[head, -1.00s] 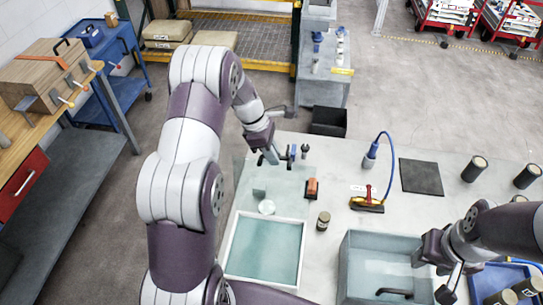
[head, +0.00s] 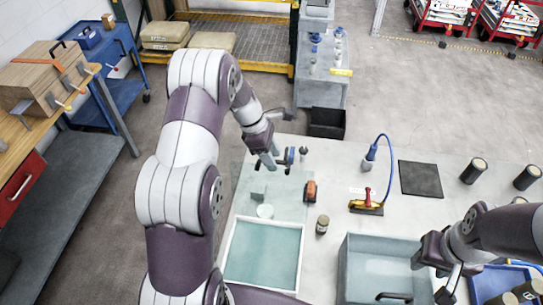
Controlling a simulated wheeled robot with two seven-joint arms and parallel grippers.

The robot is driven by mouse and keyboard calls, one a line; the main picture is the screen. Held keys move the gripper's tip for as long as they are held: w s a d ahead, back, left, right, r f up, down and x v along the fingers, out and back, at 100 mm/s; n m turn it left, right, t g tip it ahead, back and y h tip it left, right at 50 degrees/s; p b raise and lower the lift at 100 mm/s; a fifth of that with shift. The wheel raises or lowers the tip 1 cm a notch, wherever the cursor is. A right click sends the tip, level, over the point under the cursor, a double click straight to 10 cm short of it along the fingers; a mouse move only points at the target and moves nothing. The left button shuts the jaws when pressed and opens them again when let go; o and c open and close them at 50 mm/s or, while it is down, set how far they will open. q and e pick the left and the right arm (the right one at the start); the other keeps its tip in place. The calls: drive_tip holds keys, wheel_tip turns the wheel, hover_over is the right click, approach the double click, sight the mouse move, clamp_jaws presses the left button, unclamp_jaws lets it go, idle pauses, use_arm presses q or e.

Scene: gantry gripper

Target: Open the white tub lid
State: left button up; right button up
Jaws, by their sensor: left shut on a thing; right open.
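The white tub (head: 226,250) stands on the bench at lower centre, with a white rim and a teal inside. A pale, see-through panel (head: 290,205), which looks like its lid, extends from the tub's far rim; I cannot tell its exact tilt. A small grey block (head: 258,193) and a white round piece (head: 265,211) show within the panel's area. My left gripper (head: 268,163) is at the panel's far edge, shut, seemingly on the lid; its fingertips are too small to see clearly. My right gripper (head: 442,283) is open above the right side of the grey bin.
The grey bin (head: 345,265) stands right of the tub. An orange-and-black block (head: 310,191), a small jar (head: 322,224) and a red-and-yellow tool (head: 366,206) with a blue hose stand nearby. A dark mat (head: 421,179) lies farther right. My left arm crosses left of the tub.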

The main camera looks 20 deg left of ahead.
use_arm(q)
drive_tip(key=shift+w, duration=0.15)
idle(0.5)
drive_tip(key=s+d+r+b, duration=0.1)
drive_tip(key=d+r+b, duration=0.1)
drive_tip(key=d+r, duration=0.9)
drive_tip(key=shift+s+d, duration=0.25)
drive_tip(key=shift+d, duration=0.05)
drive_tip(key=shift+f, duration=0.1)
